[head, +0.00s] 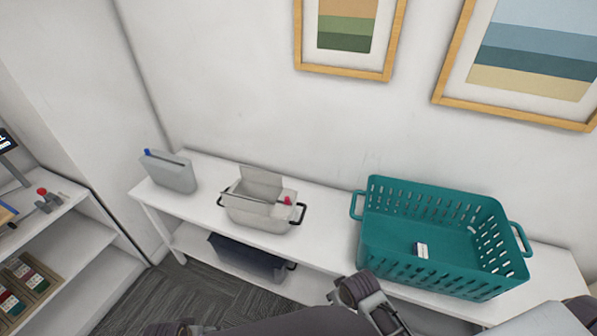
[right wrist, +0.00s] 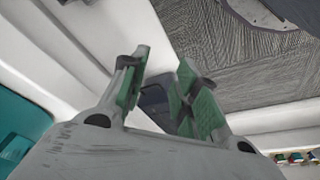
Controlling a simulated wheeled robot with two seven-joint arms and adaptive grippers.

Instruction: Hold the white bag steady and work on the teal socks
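The white bag (head: 258,211) stands upright on the white shelf, its lid flap raised and dark handles at its ends. A small red piece shows at its right end. A small dark blue-green bundle with a white label (head: 420,250) lies in the teal basket; I cannot tell whether it is the teal socks. My right gripper (right wrist: 165,78) is open in the right wrist view, with green pads apart and nothing held. In the head view my right arm's end is low in the middle, in front of the shelf and apart from the bag. My left gripper is not clearly visible.
The teal basket (head: 383,243) stands on the shelf right of the bag. A grey case with a blue tab (head: 170,174) stands at the left end. A dark bin (head: 247,258) is on the lower shelf. The shelf top (head: 325,213) is clear between bag and basket.

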